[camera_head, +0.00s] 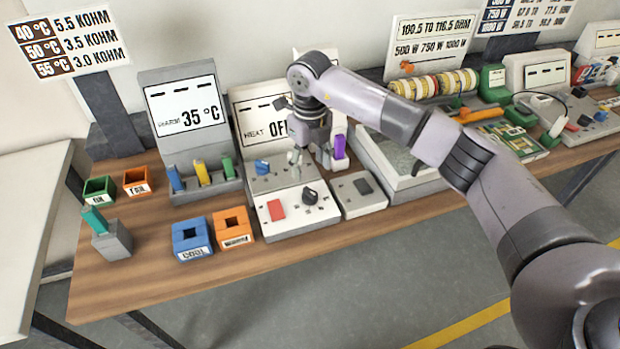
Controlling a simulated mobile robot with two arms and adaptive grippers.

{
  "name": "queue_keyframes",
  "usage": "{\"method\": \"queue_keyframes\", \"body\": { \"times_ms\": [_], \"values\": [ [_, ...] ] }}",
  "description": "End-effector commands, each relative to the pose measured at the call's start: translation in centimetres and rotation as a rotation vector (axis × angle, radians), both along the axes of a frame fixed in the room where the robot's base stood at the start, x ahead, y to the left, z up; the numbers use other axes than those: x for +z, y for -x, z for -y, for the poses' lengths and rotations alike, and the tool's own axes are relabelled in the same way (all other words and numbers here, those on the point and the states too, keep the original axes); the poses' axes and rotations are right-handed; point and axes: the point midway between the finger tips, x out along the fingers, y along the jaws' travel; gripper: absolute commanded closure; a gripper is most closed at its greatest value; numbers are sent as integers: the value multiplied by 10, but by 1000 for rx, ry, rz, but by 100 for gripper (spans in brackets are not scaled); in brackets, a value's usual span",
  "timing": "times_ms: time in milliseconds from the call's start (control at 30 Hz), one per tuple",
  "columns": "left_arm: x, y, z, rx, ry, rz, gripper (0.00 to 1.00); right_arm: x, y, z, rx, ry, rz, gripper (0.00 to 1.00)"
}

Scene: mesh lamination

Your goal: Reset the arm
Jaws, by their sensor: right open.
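My right arm reaches in from the lower right across the bench. My right gripper (312,160) points down over the back of the heater control box and is open. A purple piece (339,147) shows just to the right of its fingers; I cannot tell whether they touch. The heater control box (297,207) has a red switch (276,210), a black knob (310,196) and a blue knob (262,167). The display behind it (250,129) reads "HEAT OFF" and is partly hidden by my gripper. My left gripper is not in view.
A display (187,105) reads 35 °C, with coloured probes below it. Blue (191,238) and orange (233,228) blocks, green (99,190) and orange-red (137,181) bins stand left. A tray (385,166) lies under my forearm. The front left of the wooden bench (150,277) is clear.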

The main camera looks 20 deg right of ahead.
Motion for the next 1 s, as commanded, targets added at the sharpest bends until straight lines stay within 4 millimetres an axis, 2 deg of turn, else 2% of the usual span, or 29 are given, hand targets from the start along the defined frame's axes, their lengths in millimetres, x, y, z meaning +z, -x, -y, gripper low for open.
{"method": "queue_keyframes", "body": {
  "times_ms": [100,233,667,767,867,967,1000],
  "values": [
    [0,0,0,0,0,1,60,15,0,0,0,0,0,46],
    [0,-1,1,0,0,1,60,22,0,0,0,0,0,46],
    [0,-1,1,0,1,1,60,22,0,0,0,0,-1,46],
    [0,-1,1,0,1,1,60,19,2,-7,11,-25,-1,46],
    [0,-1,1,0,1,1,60,7,9,-38,49,-131,2,46],
    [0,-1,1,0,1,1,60,-5,24,-95,105,-344,10,46],
    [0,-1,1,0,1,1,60,-6,33,-124,123,-457,15,46]
  ]
}}
